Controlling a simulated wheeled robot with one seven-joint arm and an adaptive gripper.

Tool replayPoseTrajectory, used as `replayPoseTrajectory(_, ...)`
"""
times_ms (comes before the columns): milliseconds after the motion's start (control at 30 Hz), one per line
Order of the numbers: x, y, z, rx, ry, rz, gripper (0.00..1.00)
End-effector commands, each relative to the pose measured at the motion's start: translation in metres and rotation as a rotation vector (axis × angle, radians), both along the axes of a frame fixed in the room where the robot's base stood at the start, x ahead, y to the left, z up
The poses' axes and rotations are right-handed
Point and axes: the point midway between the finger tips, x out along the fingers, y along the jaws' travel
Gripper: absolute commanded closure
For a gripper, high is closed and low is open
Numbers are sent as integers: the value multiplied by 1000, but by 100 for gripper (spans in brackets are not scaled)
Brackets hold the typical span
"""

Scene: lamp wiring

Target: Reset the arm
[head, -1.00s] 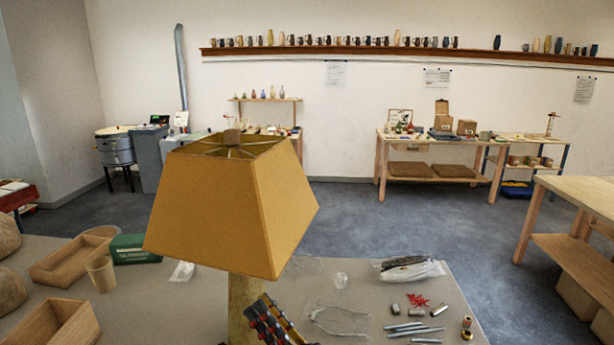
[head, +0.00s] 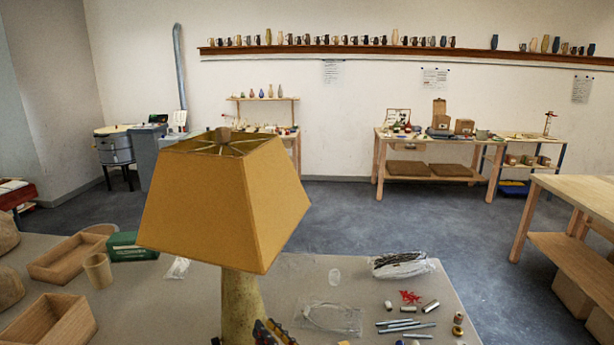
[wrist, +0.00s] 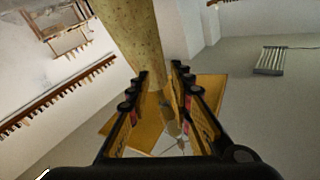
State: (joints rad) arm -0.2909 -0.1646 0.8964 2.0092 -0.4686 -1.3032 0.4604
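The lamp has a tan four-sided shade (head: 215,205) on a pale yellow-brown base (head: 238,300), upright on the near table in the head view. My gripper (head: 272,333) shows only in part at the bottom edge, just right of the base. In the wrist view the lamp appears upside down, with the base (wrist: 135,35) at the top and the shade (wrist: 150,135) below, behind the fingers. My gripper (wrist: 161,72) has its two black fingers apart, with the base's narrow end showing between them. Contact with the lamp cannot be seen.
The near table (head: 290,275) holds wooden trays (head: 70,257), a cup (head: 98,270) and a green box (head: 132,246) at left. Clear bags (head: 402,265) and several metal tubes (head: 405,325) lie at right. Open floor lies beyond the table.

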Motion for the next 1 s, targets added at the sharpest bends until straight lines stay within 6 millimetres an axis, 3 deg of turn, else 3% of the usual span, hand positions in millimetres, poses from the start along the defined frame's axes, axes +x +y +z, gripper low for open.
replayPoseTrajectory(200, 14, -42, -62, -313, 219, -146, 79)
replayPoseTrajectory(333, 7, -80, -85, -478, 357, -219, 79)
replayPoseTrajectory(467, -14, -122, -96, -619, 504, -279, 79)
replayPoseTrajectory(567, -39, -154, -97, -710, 622, -315, 79)
replayPoseTrajectory(700, -86, -195, -88, -807, 794, -346, 79)
replayPoseTrajectory(833, -138, -223, -71, -857, 943, -355, 79)
replayPoseTrajectory(1000, -199, -245, -42, -869, 1084, -353, 79)
